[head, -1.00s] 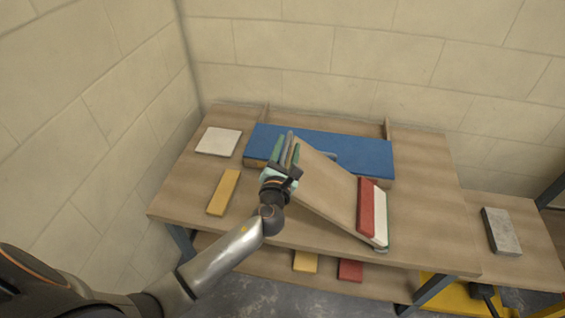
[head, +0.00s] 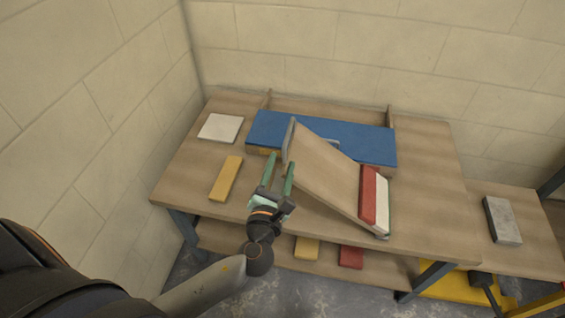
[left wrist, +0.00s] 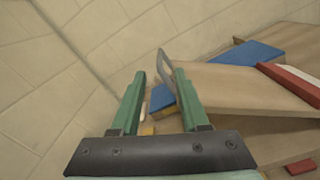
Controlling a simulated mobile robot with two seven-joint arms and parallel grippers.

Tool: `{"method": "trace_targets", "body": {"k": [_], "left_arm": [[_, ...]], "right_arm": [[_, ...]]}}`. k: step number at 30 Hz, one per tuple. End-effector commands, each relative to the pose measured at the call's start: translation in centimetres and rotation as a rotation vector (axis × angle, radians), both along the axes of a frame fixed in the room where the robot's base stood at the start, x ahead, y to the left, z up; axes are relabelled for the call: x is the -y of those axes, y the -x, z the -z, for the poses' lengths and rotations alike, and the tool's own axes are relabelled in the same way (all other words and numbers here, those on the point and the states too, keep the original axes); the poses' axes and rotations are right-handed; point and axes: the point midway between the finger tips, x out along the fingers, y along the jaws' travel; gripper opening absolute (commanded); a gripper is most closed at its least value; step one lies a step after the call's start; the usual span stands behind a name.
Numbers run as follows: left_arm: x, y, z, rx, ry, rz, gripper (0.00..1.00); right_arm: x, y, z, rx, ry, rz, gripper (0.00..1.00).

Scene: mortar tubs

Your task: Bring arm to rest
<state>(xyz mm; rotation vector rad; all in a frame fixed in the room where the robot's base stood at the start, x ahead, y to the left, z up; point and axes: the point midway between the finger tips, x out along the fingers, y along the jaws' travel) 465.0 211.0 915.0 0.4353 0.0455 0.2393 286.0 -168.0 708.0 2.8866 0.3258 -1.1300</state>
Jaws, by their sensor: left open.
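My left gripper (head: 280,176) is open and empty, its two green fingers pointing away from me above the front of the table. In the left wrist view its fingers (left wrist: 152,100) are spread with nothing between them. A tilted wooden board (head: 322,172) with a grey handle-like edge at its upper left lies just right of the gripper, apart from it as far as I can tell. My right gripper is not in view.
The wooden table (head: 190,185) bears a blue slab (head: 350,143), a white tile (head: 221,127), a yellow block (head: 226,178), and red (head: 368,195) and white (head: 382,205) bars on the board's low end. A grey block (head: 502,220) lies on the side bench. Walls stand behind and left.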

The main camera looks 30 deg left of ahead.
Motion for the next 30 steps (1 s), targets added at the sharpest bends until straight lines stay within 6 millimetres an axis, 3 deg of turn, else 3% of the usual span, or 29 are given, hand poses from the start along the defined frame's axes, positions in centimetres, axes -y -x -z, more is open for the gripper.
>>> {"method": "trace_targets", "body": {"k": [7, 11, 14, 20, 24, 30], "left_arm": [[0.0, 0.0, 0.1, -0.003, 0.011, 0.001, 0.45], [-0.1, 0.5, 1.8, -0.032, 0.168, 0.003, 0.45], [0.0, 1.7, 4.6, -0.080, 0.454, -0.011, 0.45], [0.9, 5.6, 10.8, -0.159, 1.224, -0.161, 0.45], [1.8, 8.9, 14.1, -0.160, 1.761, -0.363, 0.45], [3.3, 13.5, 17.0, -0.047, 2.475, -0.770, 0.45]], "right_arm": [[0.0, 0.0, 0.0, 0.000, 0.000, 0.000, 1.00], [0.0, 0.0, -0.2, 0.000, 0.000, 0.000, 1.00], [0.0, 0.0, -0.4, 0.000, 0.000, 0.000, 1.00], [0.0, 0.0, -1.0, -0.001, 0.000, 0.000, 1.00], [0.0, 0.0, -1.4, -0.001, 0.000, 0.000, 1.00], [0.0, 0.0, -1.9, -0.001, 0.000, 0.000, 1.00]]}}
